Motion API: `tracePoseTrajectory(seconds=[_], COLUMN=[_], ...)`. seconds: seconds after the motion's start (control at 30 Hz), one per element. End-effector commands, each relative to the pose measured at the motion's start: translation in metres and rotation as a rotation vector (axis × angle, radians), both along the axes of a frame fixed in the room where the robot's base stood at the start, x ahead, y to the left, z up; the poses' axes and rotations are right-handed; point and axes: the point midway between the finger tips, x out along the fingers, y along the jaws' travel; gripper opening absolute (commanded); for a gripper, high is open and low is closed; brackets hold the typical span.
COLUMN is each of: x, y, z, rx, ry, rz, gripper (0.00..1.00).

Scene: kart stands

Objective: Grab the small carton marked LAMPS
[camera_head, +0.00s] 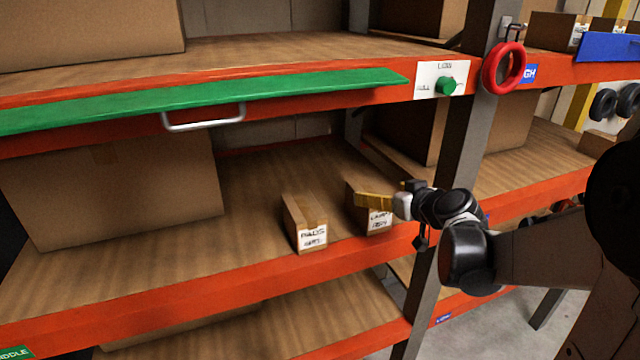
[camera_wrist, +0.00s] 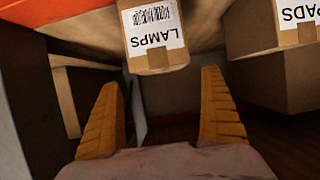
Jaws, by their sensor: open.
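The small carton marked LAMPS (camera_head: 379,222) stands on the middle shelf near its front edge, partly hidden by my gripper in the head view. My gripper (camera_head: 362,200) is in front of its upper part. In the wrist view, the LAMPS carton (camera_wrist: 154,58) is at the top centre, its label upside down. My gripper (camera_wrist: 161,85) is open there, with one yellow finger on each side below the carton. Nothing is between the fingers, and the carton lies beyond the tips.
A similar carton marked PADS (camera_head: 305,229) stands left of the LAMPS carton and shows in the wrist view (camera_wrist: 287,38). A large box (camera_head: 120,190) stands further left. A green bar with a handle (camera_head: 205,118) is above. A grey upright (camera_head: 462,135) is on the right.

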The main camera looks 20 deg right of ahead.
Motion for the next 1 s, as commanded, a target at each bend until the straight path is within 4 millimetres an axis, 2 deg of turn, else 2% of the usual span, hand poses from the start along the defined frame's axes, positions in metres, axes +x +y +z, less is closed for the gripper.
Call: tracePoseTrajectory(seconds=[0.17, 0.5, 0.77, 0.8, 0.87, 1.0], x=[0.013, 0.052, 0.054, 0.055, 0.054, 0.054], y=[0.001, 0.002, 0.002, 0.002, 0.002, 0.002], z=[-0.006, -0.027, -0.029, -0.029, -0.029, -0.029], rx=[0.000, -0.001, 0.000, 0.000, 0.000, 0.000], ry=[-0.001, 0.000, 0.000, 0.000, 0.000, 0.000], rz=[0.001, 0.001, 0.000, 0.000, 0.000, 0.000], gripper=[0.93, 0.93, 0.93, 0.87, 0.69, 0.26])
